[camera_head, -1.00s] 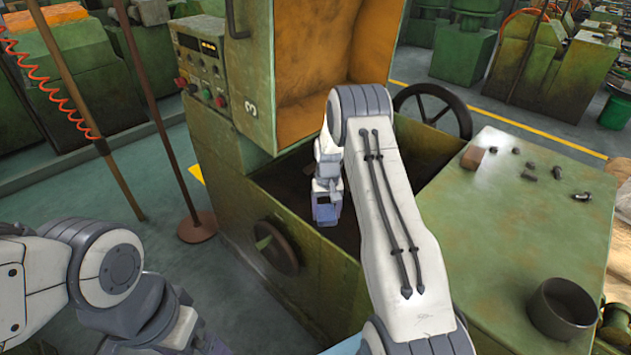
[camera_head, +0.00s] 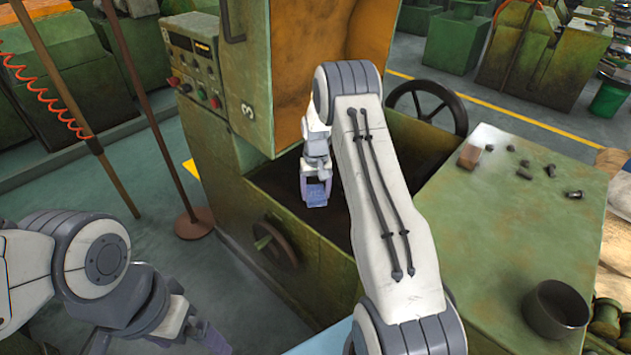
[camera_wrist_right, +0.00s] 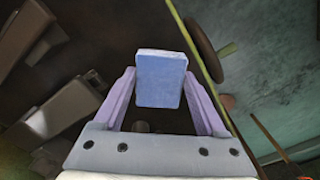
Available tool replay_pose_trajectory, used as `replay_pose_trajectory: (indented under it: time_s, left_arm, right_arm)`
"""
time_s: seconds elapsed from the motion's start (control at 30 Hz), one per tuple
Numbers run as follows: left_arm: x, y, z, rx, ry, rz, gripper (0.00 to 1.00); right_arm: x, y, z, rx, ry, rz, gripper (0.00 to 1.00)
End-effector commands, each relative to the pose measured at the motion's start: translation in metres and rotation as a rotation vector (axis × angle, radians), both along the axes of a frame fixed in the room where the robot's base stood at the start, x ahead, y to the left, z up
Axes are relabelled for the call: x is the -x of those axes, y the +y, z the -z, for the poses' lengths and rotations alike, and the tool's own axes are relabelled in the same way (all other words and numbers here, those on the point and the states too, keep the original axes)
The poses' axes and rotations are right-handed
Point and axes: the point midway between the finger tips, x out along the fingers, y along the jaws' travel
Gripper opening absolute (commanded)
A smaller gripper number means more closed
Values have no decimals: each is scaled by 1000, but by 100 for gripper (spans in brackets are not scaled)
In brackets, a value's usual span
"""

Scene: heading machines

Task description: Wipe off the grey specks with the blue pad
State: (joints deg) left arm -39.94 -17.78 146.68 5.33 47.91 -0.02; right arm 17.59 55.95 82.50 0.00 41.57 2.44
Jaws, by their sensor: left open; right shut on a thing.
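The blue pad (camera_wrist_right: 160,78) is a small flat block between the lavender fingers of my right gripper (camera_wrist_right: 160,90) in the right wrist view. My right gripper (camera_head: 316,193) is shut on it, inside the dark trough (camera_head: 335,222) of the green machine in the head view. I cannot tell whether the pad touches a surface. I cannot make out any grey specks; the arm hides part of the trough. My left gripper (camera_head: 208,343) is open, partly cut off at the bottom edge, left of the machine and away from the trough.
The green machine (camera_head: 218,150) has a control panel and a front handwheel (camera_head: 276,246). A green tabletop (camera_head: 500,245) to the right bears several dark bolts, a brown block (camera_head: 469,155) and a dark cup (camera_head: 557,308). Two thin poles stand at the left.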

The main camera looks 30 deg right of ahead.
Motion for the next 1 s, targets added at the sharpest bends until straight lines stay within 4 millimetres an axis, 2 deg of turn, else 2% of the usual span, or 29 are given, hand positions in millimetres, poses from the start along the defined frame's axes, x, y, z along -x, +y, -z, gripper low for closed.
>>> replay_pose_trajectory:
  time_s: [0.03, 0.23, 0.87, 0.97, 1.0]
  left_arm:
    - [0, 0, -7, 0, 0, 0, 100]
    - [0, 0, -16, 0, 0, 0, 100]
    - [0, 0, -16, 0, 0, 0, 100]
    - [0, 0, -17, 0, 0, 0, 100]
    - [0, 0, -17, 0, 0, 0, 100]
  right_arm:
    - [0, 1, -8, 0, 0, -1, 1]
    - [-1, 3, -23, 0, 0, -4, 1]
    - [-1, 3, -25, 0, -1, -3, 1]
    - [3, 0, -37, 1, -3, 12, 1]
    - [7, -2, -46, 2, -5, 26, 1]
